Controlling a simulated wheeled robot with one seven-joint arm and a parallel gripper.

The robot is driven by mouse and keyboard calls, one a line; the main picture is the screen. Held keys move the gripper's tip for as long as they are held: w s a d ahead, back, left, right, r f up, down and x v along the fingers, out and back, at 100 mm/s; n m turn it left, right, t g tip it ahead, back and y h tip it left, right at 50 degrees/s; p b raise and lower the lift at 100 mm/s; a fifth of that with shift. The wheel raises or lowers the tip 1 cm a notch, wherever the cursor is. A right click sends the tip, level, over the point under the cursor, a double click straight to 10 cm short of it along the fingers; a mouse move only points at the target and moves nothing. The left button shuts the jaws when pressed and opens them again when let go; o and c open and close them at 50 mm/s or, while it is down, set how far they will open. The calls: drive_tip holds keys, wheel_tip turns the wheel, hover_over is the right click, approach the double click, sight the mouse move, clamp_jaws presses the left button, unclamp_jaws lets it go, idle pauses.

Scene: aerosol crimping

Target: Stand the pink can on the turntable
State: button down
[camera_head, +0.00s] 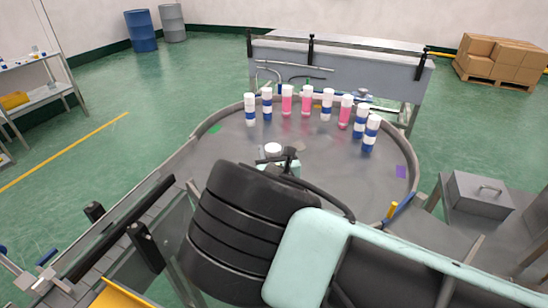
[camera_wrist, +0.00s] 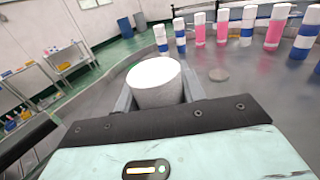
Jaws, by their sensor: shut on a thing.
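My gripper (camera_head: 275,165) is shut on a can (camera_head: 273,149) with a white top. In the wrist view the held can (camera_wrist: 157,85) sits between the two fingers, its top towards the camera. Its side looks pale grey in shadow, and its lower part is hidden, so I cannot tell whether it is pink. It is over the near-middle part of the grey round turntable (camera_head: 340,165). I cannot tell whether it touches the surface. Several cans stand along the turntable's far edge, some pink and white (camera_head: 306,102), others blue and white (camera_head: 371,133).
The turntable has a raised rim. A grey machine (camera_head: 335,75) stands behind it, and a metal box (camera_head: 480,195) to the right. The turntable's middle is clear.

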wheel_tip(320, 180, down, 3)
drive_tip(key=shift+f+p, duration=0.2)
drive_tip(key=shift+p, duration=0.45)
drive_tip(key=shift+f, duration=0.15)
drive_tip(key=shift+f+b, duration=0.2)
drive_tip(key=shift+b, duration=0.1)
drive_tip(key=c, duration=0.8)
unclamp_jaws()
drive_tip(key=shift+c, duration=0.2)
drive_tip(key=shift+r, duration=0.1)
